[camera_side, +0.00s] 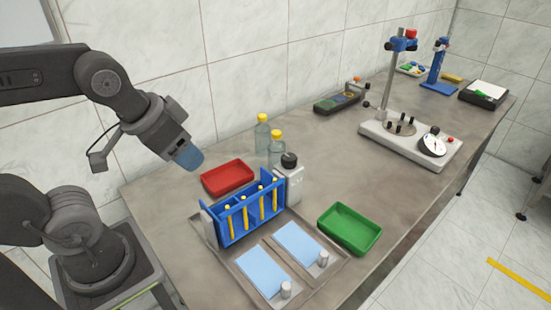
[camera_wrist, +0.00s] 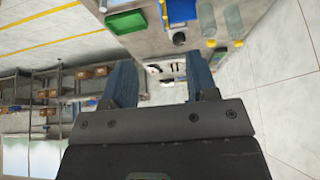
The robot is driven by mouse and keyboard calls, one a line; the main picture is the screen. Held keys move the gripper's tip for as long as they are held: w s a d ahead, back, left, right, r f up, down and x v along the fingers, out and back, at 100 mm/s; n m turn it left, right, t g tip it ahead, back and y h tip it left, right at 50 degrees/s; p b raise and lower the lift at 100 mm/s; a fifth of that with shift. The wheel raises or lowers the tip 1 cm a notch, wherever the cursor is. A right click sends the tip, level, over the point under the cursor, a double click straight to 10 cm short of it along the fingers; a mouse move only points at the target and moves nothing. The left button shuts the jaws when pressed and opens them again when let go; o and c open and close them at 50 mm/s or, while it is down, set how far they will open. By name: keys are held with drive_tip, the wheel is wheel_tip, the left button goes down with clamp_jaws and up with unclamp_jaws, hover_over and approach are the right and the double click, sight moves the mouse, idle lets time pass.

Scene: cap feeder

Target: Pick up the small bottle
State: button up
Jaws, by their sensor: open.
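Two clear bottles with yellow caps, a rear one (camera_side: 262,135) and a nearer one (camera_side: 276,152), stand upright behind the blue rack. A white bottle with a black cap (camera_side: 289,184) stands at the rack's right end. I cannot tell which one the task calls small. In the wrist view, the clear bottles (camera_wrist: 207,20) (camera_wrist: 233,20) are at the top right and the black cap (camera_wrist: 179,38) is left of them. My gripper (camera_side: 188,157) is above the table's left part, left of the bottles and apart from them. In the wrist view its blue fingers (camera_wrist: 161,85) are spread and empty.
A red tray (camera_side: 228,177) lies left of the bottles. The blue rack (camera_side: 246,215) holds several yellow-capped tubes on a metal tray with blue pads (camera_side: 263,271). A green tray (camera_side: 350,229) is right. A gauge stand (camera_side: 410,140) is farther back. The wall is behind.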

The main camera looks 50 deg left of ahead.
drive_tip(key=shift+o, duration=0.7)
drive_tip(key=w+a+r+m+g, duration=0.1)
drive_tip(key=w+a+r+m, duration=0.2)
drive_tip(key=w, duration=0.5)
drive_tip(key=m+g, duration=0.5)
drive_tip(key=m, duration=0.8)
hover_over(276, 132)
wheel_tip(276, 132, down, 8)
wheel_tip(276, 132, down, 14)
drive_tip(key=shift+r, duration=0.15)
drive_tip(key=shift+c, duration=0.4)
